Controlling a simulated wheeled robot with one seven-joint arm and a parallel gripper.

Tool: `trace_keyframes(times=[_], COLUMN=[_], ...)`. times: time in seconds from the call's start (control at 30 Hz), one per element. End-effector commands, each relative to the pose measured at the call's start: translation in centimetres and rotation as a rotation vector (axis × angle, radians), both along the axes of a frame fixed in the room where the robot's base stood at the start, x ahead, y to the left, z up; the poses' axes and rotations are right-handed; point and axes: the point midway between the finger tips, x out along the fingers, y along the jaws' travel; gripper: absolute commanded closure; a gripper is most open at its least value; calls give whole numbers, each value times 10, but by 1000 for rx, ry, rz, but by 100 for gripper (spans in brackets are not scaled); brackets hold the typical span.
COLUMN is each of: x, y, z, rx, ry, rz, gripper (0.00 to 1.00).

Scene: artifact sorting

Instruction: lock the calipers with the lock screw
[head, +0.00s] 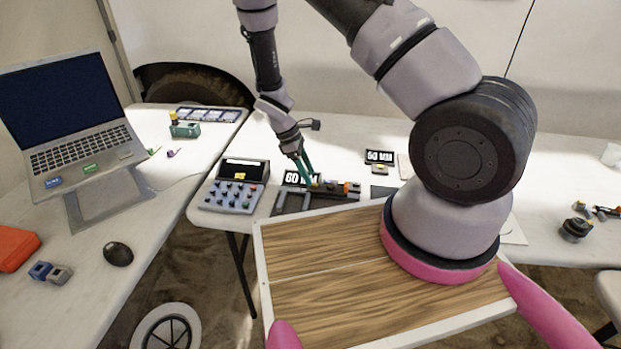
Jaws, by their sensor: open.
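My gripper (309,178) reaches down at the middle of the far table, its teal fingers pointing down.
A sign reading "60 MM" (291,178) stands behind the fingers, partly covered. A button console (233,197) is at left, a second sign (379,157) at right. A wood-topped tray (330,285) lies in front. A laptop (75,125) stands on the left table.

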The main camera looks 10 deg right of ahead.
Motion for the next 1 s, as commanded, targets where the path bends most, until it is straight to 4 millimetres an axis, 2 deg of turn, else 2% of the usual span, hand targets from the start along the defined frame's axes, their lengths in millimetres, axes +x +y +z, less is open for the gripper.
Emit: trace_keyframes(times=[0.1,0.2,0.53,0.67,0.7,1.0], x=[-2,-3,-3,-3,-3,-3], y=[-6,-8,-9,-9,-9,-9], z=[-14,-20,-23,-23,-23,-23], rx=[-1,0,1,1,1,1], ry=[1,0,-1,-1,-1,-2], rz=[-3,-1,-1,-1,-1,-21], gripper=[45,45,45,95,100,100])
